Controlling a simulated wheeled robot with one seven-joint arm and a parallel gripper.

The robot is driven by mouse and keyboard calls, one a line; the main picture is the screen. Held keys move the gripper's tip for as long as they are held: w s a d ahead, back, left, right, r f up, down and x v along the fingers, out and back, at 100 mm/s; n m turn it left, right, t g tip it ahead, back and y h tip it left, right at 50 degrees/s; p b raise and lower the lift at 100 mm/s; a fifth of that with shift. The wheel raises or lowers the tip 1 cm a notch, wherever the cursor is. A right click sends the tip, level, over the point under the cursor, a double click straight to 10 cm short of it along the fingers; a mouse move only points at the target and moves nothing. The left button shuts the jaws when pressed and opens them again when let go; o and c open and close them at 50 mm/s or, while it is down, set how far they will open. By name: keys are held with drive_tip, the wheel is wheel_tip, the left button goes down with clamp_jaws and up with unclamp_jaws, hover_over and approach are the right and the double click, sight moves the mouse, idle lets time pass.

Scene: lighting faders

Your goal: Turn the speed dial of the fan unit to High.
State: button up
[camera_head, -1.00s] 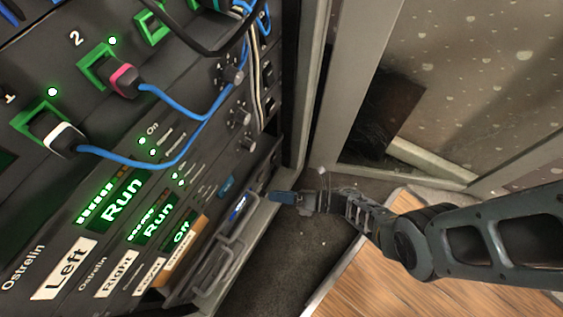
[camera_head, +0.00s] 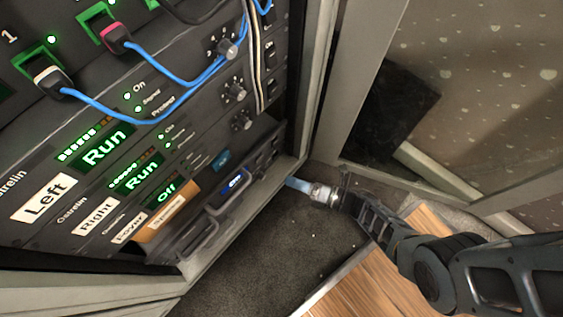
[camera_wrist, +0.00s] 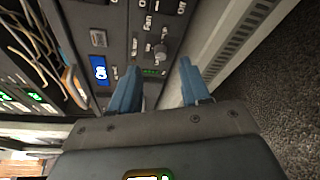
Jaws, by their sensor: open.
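My gripper (camera_head: 300,185) is open and empty, in front of the lower right edge of the rack in the head view. In the wrist view my gripper's two blue fingers (camera_wrist: 158,82) are spread apart. Between and beyond them is a dark panel with a small grey knob (camera_wrist: 160,52) and a green-lit strip (camera_wrist: 152,72). The knob is apart from the fingers. A blue display (camera_wrist: 98,70) is left of the fingers.
The rack holds units labelled Left (camera_head: 44,198) and Right (camera_head: 97,215), with several dark knobs (camera_head: 235,92) at their right. Blue cables (camera_head: 160,118) hang across the front. A rack side post (camera_head: 308,90) and a doorway frame (camera_head: 350,90) stand close by. Dark floor (camera_head: 270,250) is free.

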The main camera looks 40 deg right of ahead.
drive_tip(key=m+h, duration=0.1)
drive_tip(key=m, duration=0.1)
drive_tip(key=m+h+p, duration=0.3)
drive_tip(key=m+h, duration=0.5)
drive_tip(key=m, duration=1.3)
approach(263, 178)
drive_tip(key=shift+g, duration=0.3)
drive_tip(key=b+x, duration=0.3)
drive_tip(key=x, duration=0.3)
drive_tip(key=shift+w+d+f, duration=0.15)
drive_tip(key=shift+w+f, duration=0.05)
drive_tip(key=shift+w, duration=0.05)
drive_tip(key=shift+w+f+b, duration=0.1)
drive_tip(key=shift+w+b, duration=0.2)
drive_tip(key=shift+w, duration=0.35)
drive_tip(key=shift+c, duration=0.3)
clamp_jaws()
